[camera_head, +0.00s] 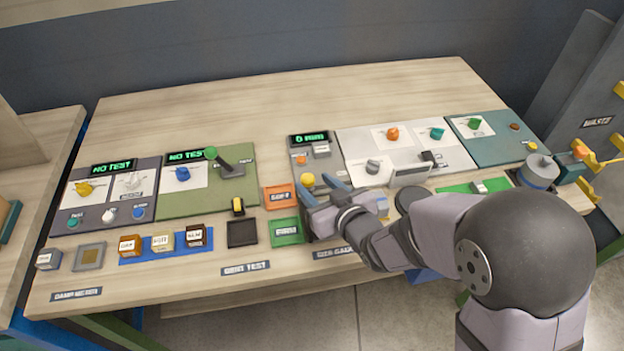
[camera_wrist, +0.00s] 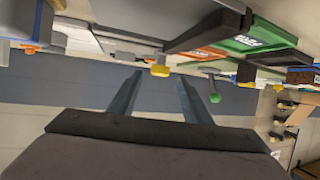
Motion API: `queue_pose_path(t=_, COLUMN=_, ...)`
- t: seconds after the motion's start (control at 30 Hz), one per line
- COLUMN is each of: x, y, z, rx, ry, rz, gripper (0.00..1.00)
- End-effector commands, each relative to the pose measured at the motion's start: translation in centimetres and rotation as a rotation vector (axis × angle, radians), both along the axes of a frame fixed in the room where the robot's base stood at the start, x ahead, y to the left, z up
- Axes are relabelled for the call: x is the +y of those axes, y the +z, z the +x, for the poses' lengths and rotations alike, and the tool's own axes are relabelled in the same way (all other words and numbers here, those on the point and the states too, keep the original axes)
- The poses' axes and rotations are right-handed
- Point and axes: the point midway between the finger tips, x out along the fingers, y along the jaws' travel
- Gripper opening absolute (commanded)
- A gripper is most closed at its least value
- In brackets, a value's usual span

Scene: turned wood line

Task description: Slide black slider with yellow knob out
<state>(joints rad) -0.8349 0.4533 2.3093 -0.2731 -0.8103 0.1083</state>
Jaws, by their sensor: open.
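A round yellow knob (camera_head: 307,180) sits on the narrow grey panel below a small green-lit display. Its black slider body is mostly hidden, so I cannot tell how far out it is. The knob also shows in the upside-down wrist view (camera_wrist: 160,70), in line with the gap between my fingertips. My gripper (camera_head: 319,189) is open and empty, low over the bench just in front of the knob. Its two parted blue-grey fingers show in the wrist view (camera_wrist: 158,77). I cannot tell whether they touch the knob.
An orange tile (camera_head: 279,196) and a green tile (camera_head: 286,231) lie left of my gripper. A black block with a yellow top (camera_head: 238,206) stands farther left. A green-knobbed lever (camera_head: 211,153) rises from the green panel. A white panel (camera_head: 352,148) lies to the right. The rear bench is clear.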

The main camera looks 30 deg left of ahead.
Motion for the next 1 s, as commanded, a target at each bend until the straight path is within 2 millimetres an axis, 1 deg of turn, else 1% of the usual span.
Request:
queue_pose_path(t=0.1, x=1.0, y=-0.4, z=0.6, rx=0.000, ry=0.000, rz=-0.001, gripper=0.44)
queue_pose_path(t=0.23, x=1.7, y=-0.8, z=1.0, rx=0.000, ry=0.000, rz=-0.001, gripper=0.44)
queue_pose_path(t=0.4, x=2.1, y=-1.0, z=1.2, rx=0.000, ry=0.000, rz=-0.001, gripper=0.44)
queue_pose_path(t=0.63, x=2.1, y=-1.0, z=1.2, rx=0.000, ry=0.000, rz=0.000, gripper=0.44)
queue_pose_path(t=0.67, x=2.1, y=-1.0, z=1.2, rx=0.000, ry=0.000, rz=0.000, gripper=0.42)
queue_pose_path(t=0.7, x=2.1, y=-1.0, z=1.2, rx=0.000, ry=0.000, rz=0.000, gripper=0.32)
queue_pose_path(t=0.77, x=2.1, y=-1.0, z=1.2, rx=0.000, ry=0.000, rz=0.000, gripper=0.18)
queue_pose_path(t=0.8, x=2.1, y=-1.0, z=1.2, rx=0.000, ry=0.000, rz=0.000, gripper=0.09)
queue_pose_path(t=0.83, x=2.1, y=-1.0, z=1.2, rx=0.000, ry=0.000, rz=0.000, gripper=0.01)
queue_pose_path(t=0.87, x=2.1, y=-1.0, z=1.2, rx=0.000, ry=0.000, rz=0.000, gripper=0.00)
queue_pose_path(t=1.0, x=1.9, y=-1.0, z=1.4, rx=0.000, ry=-0.002, rz=0.000, gripper=0.00)
